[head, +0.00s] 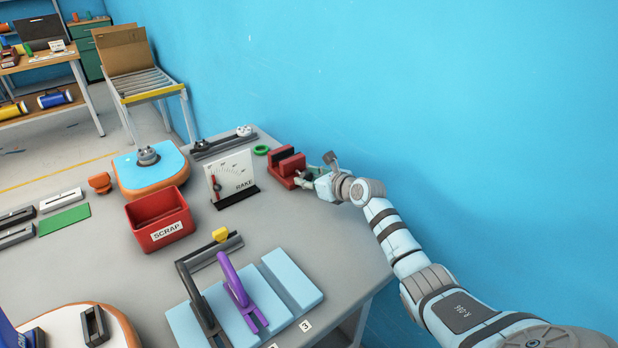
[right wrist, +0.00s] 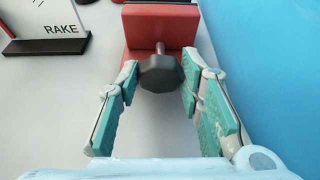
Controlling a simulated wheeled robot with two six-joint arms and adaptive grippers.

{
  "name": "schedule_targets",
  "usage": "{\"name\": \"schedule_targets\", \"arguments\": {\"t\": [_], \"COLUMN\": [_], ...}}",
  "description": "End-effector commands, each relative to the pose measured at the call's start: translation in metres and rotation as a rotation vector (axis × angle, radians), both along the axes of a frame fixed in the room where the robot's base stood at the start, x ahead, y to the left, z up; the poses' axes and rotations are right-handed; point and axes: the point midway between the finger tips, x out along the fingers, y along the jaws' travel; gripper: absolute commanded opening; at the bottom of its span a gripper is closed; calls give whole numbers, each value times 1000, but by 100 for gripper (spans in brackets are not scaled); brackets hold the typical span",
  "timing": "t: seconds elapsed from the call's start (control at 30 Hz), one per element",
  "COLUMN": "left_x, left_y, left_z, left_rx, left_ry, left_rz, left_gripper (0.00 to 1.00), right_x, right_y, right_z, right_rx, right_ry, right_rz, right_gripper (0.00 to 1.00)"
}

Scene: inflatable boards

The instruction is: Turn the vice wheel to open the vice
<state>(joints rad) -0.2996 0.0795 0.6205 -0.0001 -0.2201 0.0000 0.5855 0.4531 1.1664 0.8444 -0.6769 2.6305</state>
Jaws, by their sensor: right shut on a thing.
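The red vice (head: 287,164) stands at the table's far right edge, close to the blue wall. Its red body (right wrist: 160,25) also shows at the top of the right wrist view. The dark grey, many-sided vice wheel (right wrist: 160,74) sits on a short metal shaft facing my right wrist camera. My right gripper (head: 307,180) reaches the vice from the right, and its teal-padded fingers are shut on the wheel, one on each side. In the head view the gripper largely hides the wheel. I cannot tell how wide the vice jaws stand apart. My left gripper is not in view.
The RAKE gauge board (head: 231,175) stands left of the vice, with a green ring (head: 261,150) between them on the table. The red SCRAP bin (head: 159,217) is further left. The blue wall (head: 430,100) rises close along my right arm.

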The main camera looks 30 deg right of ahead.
Motion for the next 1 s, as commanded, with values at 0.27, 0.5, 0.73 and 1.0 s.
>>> {"name": "schedule_targets", "arguments": {"t": [0.27, 0.5, 0.73, 1.0], "left_x": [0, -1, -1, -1], "left_y": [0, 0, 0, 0], "left_z": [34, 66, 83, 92], "left_rx": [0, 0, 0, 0], "left_ry": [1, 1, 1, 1], "left_rz": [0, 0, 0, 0], "left_gripper": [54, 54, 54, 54], "right_x": [-1, -1, -1, -1], "right_y": [2, 4, 5, 6], "right_z": [6, 5, 2, 0], "right_rx": [-115, -290, -451, -567], "right_ry": [-12, -36, -60, -77], "right_rz": [1, 2, 2, 2], "right_gripper": [6, 6, 6, 6]}}
